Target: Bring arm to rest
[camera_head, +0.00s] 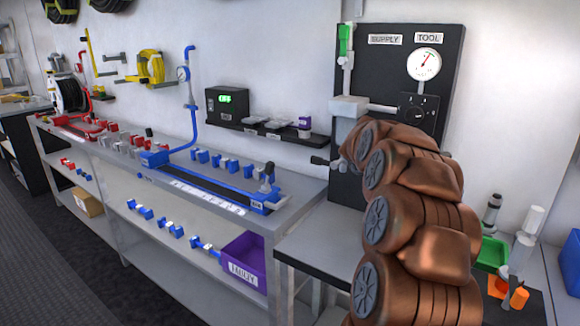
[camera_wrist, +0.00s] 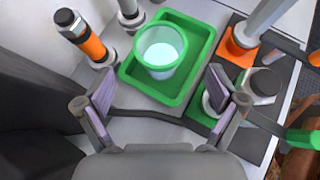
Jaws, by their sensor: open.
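My gripper (camera_wrist: 161,90) is open in the wrist view, with its two pads wide apart and nothing between them. It hangs over the work surface, near the front edge of a green tray (camera_wrist: 196,87). A clear cup (camera_wrist: 161,52) with pale blue contents stands in that tray, ahead of the pads. In the head view my copper-coloured arm (camera_head: 405,220) is bent in front of the black panel, and my gripper is hidden behind it.
The black panel (camera_head: 455,85) carries a gauge (camera_head: 424,64) and a side handle. An orange-banded cylinder (camera_wrist: 91,45) stands left of the tray, and orange and green holders stand right. A long bench (camera_head: 285,222) with blue and red fittings runs left. Grey floor is clear at lower left.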

